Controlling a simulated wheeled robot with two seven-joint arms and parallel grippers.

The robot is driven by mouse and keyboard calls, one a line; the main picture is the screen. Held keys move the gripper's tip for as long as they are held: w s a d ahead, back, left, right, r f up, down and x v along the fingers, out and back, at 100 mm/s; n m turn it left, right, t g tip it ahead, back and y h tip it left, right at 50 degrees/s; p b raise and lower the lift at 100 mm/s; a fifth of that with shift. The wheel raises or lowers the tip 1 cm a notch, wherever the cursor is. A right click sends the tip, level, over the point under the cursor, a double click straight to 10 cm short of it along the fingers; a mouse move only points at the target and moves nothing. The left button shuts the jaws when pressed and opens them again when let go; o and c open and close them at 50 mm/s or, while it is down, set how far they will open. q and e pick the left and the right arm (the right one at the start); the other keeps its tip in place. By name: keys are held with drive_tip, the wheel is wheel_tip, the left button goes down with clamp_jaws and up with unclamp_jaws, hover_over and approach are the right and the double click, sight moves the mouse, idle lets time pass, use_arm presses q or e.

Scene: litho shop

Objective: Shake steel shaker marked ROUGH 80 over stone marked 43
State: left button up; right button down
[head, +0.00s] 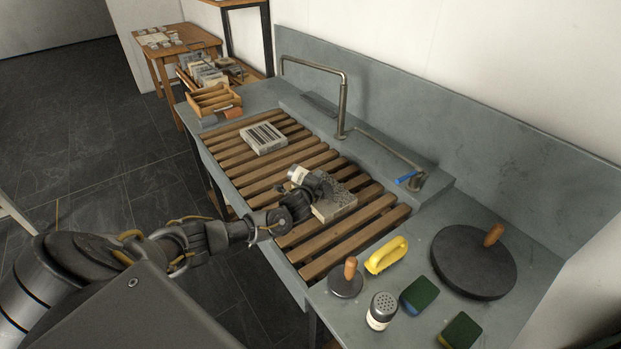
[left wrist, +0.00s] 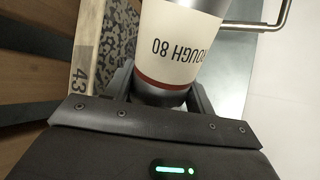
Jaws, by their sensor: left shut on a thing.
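My left gripper (head: 314,186) is shut on the steel shaker (head: 298,174), above the slatted rack. In the left wrist view the shaker (left wrist: 178,45) has a cream label reading ROUGH 80, upside down, with a dark red band. In the head view the shaker looks tilted, its labelled end pointing up and left; its top is hidden. The stone marked 43 (head: 336,205) lies on the slats under and beside the gripper. Its edge with the number 43 (left wrist: 82,78) and its speckled dark top show beside the shaker in the left wrist view. My right gripper is not in view.
Another stone (head: 263,138) lies farther back on the slatted rack (head: 290,262). A faucet (head: 343,105) rises behind it. At the right stand a second shaker (head: 381,311), a small disc with handle (head: 346,280), a yellow-handled item (head: 386,255), green sponges (head: 419,294) and a large dark disc (head: 473,265).

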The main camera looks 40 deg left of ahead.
use_arm(q)
drive_tip(key=shift+s+d+p, duration=0.25)
drive_tip(key=shift+d, duration=0.45)
drive_tip(key=shift+s+d+p, duration=0.2)
drive_tip(key=shift+d+p, duration=0.1)
drive_tip(key=shift+d, duration=0.4)
drive_tip(key=shift+s+d+p, duration=0.25)
drive_tip(key=shift+d, duration=0.45)
drive_tip(key=shift+r, duration=0.1)
drive_tip(key=d+r+m+h+b, duration=0.15)
drive_tip(key=d+r+b, duration=0.25)
drive_tip(key=d+r, duration=0.9)
drive_tip(key=s+d+r+m+h+b, duration=0.2)
drive_tip(key=s+d+r, duration=0.2)
drive_tip(key=s+r, duration=0.7)
wheel_tip(320, 180, up, 3)
drive_tip(key=shift+s+d+f+t, duration=0.1)
drive_tip(key=shift+s+d+t, duration=0.1)
drive_tip(key=shift+t, duration=0.1)
